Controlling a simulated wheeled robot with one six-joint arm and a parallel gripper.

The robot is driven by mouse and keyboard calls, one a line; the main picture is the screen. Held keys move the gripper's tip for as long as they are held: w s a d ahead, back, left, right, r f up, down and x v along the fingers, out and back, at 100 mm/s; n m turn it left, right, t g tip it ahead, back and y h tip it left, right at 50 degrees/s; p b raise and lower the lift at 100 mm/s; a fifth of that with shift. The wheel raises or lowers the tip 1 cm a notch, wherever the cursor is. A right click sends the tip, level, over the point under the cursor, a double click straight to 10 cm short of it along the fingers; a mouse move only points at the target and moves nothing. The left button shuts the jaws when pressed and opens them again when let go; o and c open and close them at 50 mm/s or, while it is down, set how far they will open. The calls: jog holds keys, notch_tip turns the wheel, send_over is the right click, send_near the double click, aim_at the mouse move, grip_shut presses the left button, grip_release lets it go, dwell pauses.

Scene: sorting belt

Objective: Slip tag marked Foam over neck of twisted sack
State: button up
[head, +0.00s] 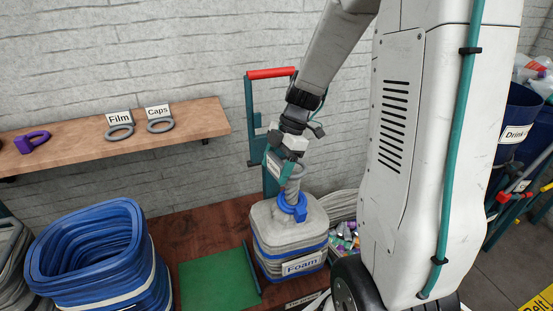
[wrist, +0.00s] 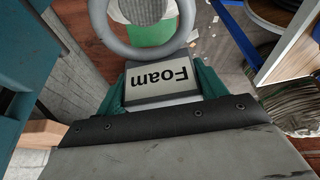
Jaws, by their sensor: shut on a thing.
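My gripper (head: 283,158) is shut on the Foam tag, above the sack. In the wrist view the tag's white plate (wrist: 162,75) sits between the teal fingers, with its grey ring (wrist: 188,36) pointing away from the palm. A grey textured round shape, likely the neck top, shows inside the ring. The grey sack (head: 262,222) stands upright, with a Foam label on its front. Its twisted neck (head: 292,188) rises through a blue collar (head: 287,207). In the head view the ring is at the neck's top; I cannot tell whether it is around it or just above.
A wooden shelf (head: 75,137) on the left wall holds the Film tag (head: 119,131), the Caps tag (head: 159,125) and a purple ringed piece (head: 33,142). A red-handled teal frame (head: 250,105) stands behind.

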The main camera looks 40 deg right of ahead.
notch_tip(320, 180, down, 9)
jog(key=shift+r, duration=0.2)
dwell(0.8)
jog(key=o, duration=1)
jog(key=shift+o, duration=0.2)
jog(key=v, duration=0.7)
jog(key=shift+d+r, duration=0.2)
jog(key=shift+r, duration=0.15)
jog(key=shift+s, duration=0.1)
